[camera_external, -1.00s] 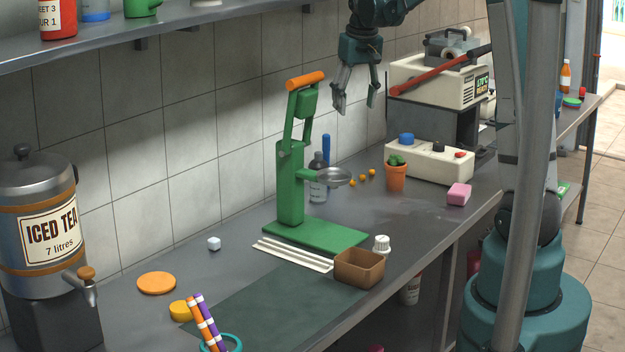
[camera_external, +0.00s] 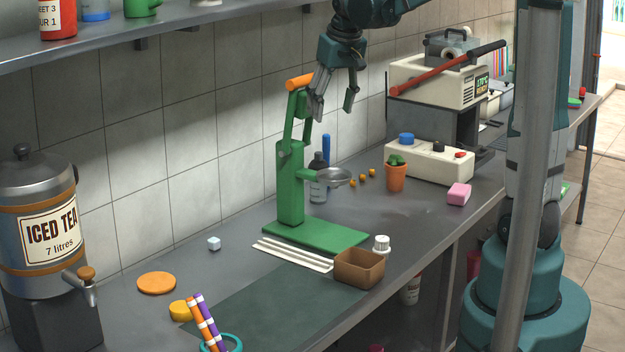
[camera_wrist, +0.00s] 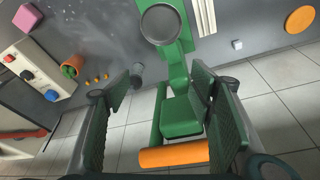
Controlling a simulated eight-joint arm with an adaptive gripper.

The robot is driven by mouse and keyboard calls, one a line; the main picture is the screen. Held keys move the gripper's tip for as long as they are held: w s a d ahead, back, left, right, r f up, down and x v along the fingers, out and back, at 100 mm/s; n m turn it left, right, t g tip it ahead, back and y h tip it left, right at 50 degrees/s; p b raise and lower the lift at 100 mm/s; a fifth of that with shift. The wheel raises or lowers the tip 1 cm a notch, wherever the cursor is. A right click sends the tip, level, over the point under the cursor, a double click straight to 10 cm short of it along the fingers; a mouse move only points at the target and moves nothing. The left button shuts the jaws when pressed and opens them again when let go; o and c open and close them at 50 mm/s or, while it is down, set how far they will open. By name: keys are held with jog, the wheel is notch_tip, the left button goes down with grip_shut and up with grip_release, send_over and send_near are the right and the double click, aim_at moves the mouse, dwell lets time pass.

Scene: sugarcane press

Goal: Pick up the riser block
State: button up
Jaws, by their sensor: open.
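I cannot tell for sure which thing is the riser block. A dark block (camera_external: 58,325) stands under the iced tea dispenser (camera_external: 35,220) at the far left. A small brown open box (camera_external: 359,268) sits by the base of the green press (camera_external: 290,185). My gripper (camera_external: 333,114) is open and empty, high beside the press's orange handle (camera_external: 305,80). In the wrist view the green press (camera_wrist: 180,115) and its orange handle (camera_wrist: 174,155) appear between the open fingers (camera_wrist: 158,125); whether they touch is unclear.
White strips (camera_external: 293,254), a small white cube (camera_external: 214,243) and an orange disc (camera_external: 157,283) lie on the counter. A potted plant (camera_external: 396,176), a pink block (camera_external: 459,194) and a white machine (camera_external: 430,162) stand to the right. A tiled wall (camera_external: 150,170) runs behind.

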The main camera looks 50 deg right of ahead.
jog(key=w+a+f+m, duration=0.1)
jog(key=w+a+f, duration=0.2)
jog(key=a, duration=0.3)
jog(key=w+a+f+m, duration=0.1)
jog(key=w+a+f, duration=0.2)
jog(key=a, duration=0.3)
jog(key=m+g+b, duration=0.3)
jog(key=m, duration=0.6)
send_over(181, 306)
jog(key=a, duration=0.1)
jog(key=f, duration=2.1)
jog(key=shift+s+a+f, duration=0.1)
jog(key=shift+s+a, duration=0.05)
jog(key=shift+s, duration=0.1)
jog(key=shift+f, duration=0.1)
jog(key=shift+d+f, duration=0.2)
jog(key=shift+f, duration=1)
jog(key=shift+f, duration=0.1)
jog(key=shift+w+d+f+b, duration=0.1)
jog(key=shift+d+f+b, duration=0.2)
jog(key=shift+f, duration=0.95)
jog(key=shift+w+d+f+b, duration=0.1)
jog(key=shift+f+b, duration=0.25)
jog(key=shift+f, duration=0.9)
